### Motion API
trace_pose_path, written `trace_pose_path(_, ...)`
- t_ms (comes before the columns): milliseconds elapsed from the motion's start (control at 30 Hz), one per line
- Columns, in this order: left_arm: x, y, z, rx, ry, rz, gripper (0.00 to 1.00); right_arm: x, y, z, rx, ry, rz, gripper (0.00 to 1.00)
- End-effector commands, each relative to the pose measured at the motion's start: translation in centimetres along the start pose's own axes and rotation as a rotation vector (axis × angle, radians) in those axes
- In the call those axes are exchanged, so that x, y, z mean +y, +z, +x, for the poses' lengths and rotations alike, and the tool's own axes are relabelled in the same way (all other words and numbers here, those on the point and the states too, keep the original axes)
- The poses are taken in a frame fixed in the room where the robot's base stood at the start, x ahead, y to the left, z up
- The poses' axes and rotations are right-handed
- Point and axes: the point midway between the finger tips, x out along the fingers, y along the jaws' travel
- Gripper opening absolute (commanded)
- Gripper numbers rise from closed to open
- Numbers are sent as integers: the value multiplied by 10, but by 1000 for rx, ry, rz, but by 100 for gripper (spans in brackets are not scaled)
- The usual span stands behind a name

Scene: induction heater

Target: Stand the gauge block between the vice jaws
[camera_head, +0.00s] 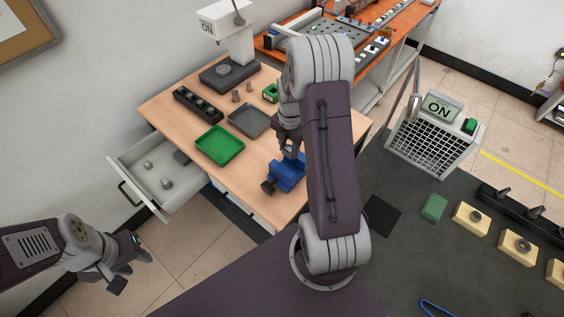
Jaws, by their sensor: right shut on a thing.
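The blue vice (287,172) stands at the front right of the wooden table, its dark screw end toward the front left. My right gripper (291,150) points down right over the vice jaws. It is shut on a small grey piece, which I take to be the gauge block. The block is mostly hidden by the fingers, so I cannot tell whether it touches the vice or is upright. My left gripper (134,270) is open and empty, low at the left, well away from the table.
A green tray (220,146), a grey tray (249,121) and a black holder (198,104) lie on the table (160,106). An open drawer (140,166) with several metal parts juts out at the left. A stand with an ON sign (230,45) is at the back.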

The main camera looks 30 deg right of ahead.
Motion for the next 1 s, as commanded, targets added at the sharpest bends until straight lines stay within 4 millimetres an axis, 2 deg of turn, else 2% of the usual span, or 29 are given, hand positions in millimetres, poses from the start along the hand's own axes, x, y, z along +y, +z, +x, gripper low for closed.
trace_pose_path(133,0,0,-1,0,0,0,36,0,0,5,1,-2,1,0)
trace_pose_path(333,0,-1,-8,0,0,0,36,-1,-1,46,3,-4,0,0)
trace_pose_path(567,0,-1,-9,0,0,0,36,0,0,62,1,-1,0,0)
trace_pose_path(733,0,-1,-14,0,0,0,36,0,-1,92,2,-2,0,0)
trace_pose_path(833,0,-2,-15,0,0,0,36,0,0,100,1,-1,0,0)
trace_pose_path(1000,0,-1,-14,0,0,0,36,0,0,100,0,1,0,0)
